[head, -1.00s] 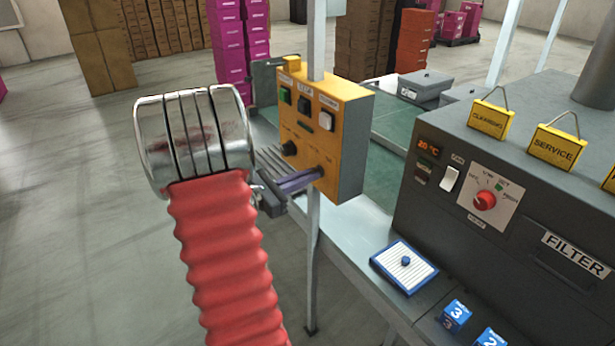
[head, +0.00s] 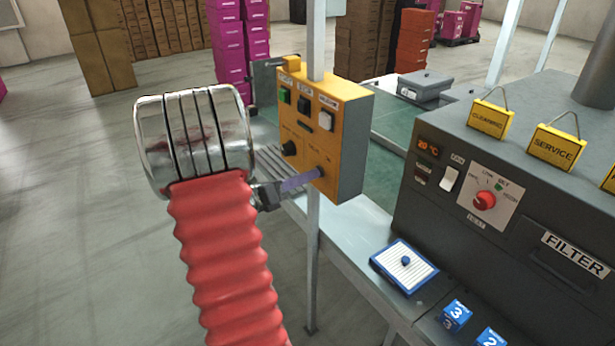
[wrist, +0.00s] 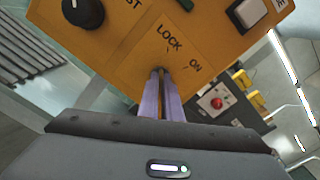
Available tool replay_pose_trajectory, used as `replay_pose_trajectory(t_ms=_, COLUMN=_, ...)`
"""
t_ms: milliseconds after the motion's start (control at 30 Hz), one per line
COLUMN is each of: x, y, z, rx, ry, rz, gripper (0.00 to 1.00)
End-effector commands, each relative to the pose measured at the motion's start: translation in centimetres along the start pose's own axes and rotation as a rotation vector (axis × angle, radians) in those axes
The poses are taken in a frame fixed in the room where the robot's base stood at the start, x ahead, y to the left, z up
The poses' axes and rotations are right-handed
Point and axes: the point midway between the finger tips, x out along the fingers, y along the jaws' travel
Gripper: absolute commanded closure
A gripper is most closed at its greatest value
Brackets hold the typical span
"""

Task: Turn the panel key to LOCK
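The yellow control panel (head: 345,135) stands on a post beside the line and also fills the top of the wrist view (wrist: 130,75). Its key (wrist: 157,71) sits low on the panel face, with LOCK printed above it and ON to its right in the wrist view. My gripper (wrist: 160,80) is at the key, its two purple fingers nearly together around it. In the head view my gripper (head: 318,173) reaches the panel from the left. The fingers cover most of the key, so I cannot tell which mark it points at.
A black knob (head: 289,148) is left of the key, with push switches (head: 304,104) above. A grey machine (head: 430,225) with a red dial (head: 485,201) stands to the right. A blue-edged tray (head: 404,268) lies on the bench.

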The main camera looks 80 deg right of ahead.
Motion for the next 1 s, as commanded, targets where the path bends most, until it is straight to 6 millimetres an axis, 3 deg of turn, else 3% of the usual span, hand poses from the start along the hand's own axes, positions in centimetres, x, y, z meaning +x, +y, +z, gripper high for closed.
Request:
replay_pose_trajectory(t_ms=433, x=-0.11, y=0.1, z=-0.16, rx=-0.018, ry=0.002, rz=0.003, gripper=1.0)
replay_pose_trajectory(t_ms=467, x=-0.11, y=0.1, z=-0.16, rx=-0.018, ry=0.002, rz=0.003, gripper=0.94)
replay_pose_trajectory(t_ms=700, x=-0.06, y=0.07, z=-0.07, rx=-0.016, ry=0.001, rz=0.002, gripper=0.77)
replay_pose_trajectory(t_ms=1000, x=-0.15, y=0.06, z=-0.01, rx=-0.014, ry=0.0, rz=0.002, gripper=0.77)
